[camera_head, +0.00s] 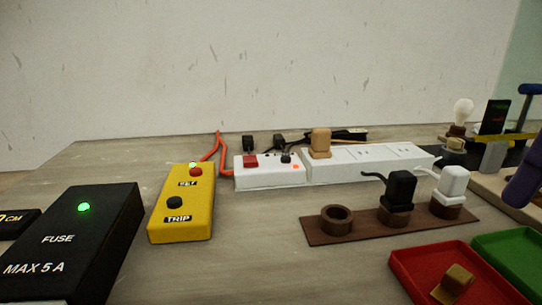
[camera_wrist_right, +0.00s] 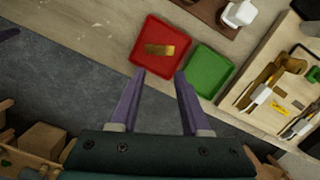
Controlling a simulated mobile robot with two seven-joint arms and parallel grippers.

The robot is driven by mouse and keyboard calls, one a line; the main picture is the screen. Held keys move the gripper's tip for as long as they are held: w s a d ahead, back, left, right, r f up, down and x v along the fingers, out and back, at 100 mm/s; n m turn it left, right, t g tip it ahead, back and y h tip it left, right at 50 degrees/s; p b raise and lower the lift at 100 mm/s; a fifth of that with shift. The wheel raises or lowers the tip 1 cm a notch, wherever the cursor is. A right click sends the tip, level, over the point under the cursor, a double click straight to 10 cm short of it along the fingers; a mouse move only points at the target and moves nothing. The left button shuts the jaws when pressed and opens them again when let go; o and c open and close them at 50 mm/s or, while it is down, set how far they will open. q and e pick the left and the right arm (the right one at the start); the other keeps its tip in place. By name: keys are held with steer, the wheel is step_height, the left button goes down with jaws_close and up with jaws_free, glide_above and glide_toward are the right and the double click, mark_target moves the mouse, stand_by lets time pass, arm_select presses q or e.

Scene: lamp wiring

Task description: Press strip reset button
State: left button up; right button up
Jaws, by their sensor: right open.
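A white power strip (camera_head: 340,167) lies along the back of the table in the head view. Its left end has a red switch (camera_head: 250,161), a small black button (camera_head: 286,158) and a small orange light. I cannot tell for sure which is the reset. My right gripper (camera_wrist_right: 160,74) is open and empty over the front of the table, near the red tray. Only a purple part of it shows at the right edge of the head view, well right of the strip's controls. My left gripper is not in view.
A yellow box (camera_head: 182,207) with red and black buttons and a black fuse box (camera_head: 75,240) stand left. A brown socket board (camera_head: 360,228) holds two plugs. A red tray (camera_head: 410,270) with a tan piece and a green tray (camera_head: 510,255) are front right.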

jaws_close()
stand_by(1.4)
